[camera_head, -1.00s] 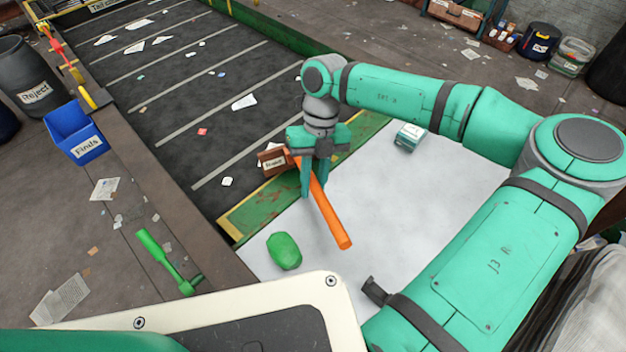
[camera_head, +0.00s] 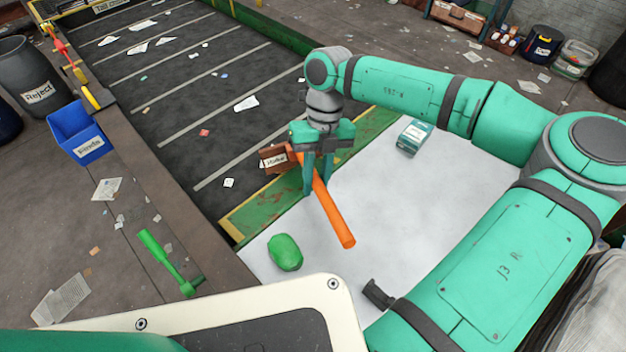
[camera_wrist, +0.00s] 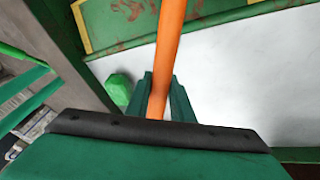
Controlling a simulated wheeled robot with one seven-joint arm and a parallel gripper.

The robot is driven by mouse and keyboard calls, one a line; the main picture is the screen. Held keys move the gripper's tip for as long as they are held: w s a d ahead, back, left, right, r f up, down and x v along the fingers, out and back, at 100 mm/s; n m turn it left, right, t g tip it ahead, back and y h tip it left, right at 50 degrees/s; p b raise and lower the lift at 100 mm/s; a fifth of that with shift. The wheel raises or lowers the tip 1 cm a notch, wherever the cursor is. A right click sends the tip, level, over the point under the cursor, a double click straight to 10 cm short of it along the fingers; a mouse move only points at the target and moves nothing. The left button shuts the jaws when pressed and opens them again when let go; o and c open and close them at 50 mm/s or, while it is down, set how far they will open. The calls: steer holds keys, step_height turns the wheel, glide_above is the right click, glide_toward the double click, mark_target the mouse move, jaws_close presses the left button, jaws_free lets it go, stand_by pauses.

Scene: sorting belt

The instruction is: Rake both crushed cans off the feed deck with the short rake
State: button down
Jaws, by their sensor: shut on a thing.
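The short rake has an orange handle (camera_head: 335,218) and a brown head (camera_head: 272,158) with a white label. My gripper (camera_head: 318,185) is shut on the handle near the head, above the deck's far edge. The handle slants down to the right; in the wrist view it runs up the picture between my fingers (camera_wrist: 160,95). One crushed green can (camera_head: 285,252) lies on the white feed deck (camera_head: 400,200), left of the handle's end and apart from it. It also shows in the wrist view (camera_wrist: 118,90). I cannot make out a second crushed can.
A teal and white box (camera_head: 414,137) sits at the deck's far right. A rusty green rim (camera_head: 262,212) divides the deck from the dark belt (camera_head: 190,110), which carries scraps. A blue bin (camera_head: 80,135) and a grey Reject barrel (camera_head: 35,80) stand left. A green lever (camera_head: 165,262) is beside the deck.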

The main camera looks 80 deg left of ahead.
step_height(320, 180, up, 12)
steer(key=d, duration=0.1)
steer(key=shift+w+d, duration=0.2)
steer(key=shift+w, duration=0.25)
stand_by(0.5)
steer(key=shift+w, duration=0.1)
stand_by(0.3)
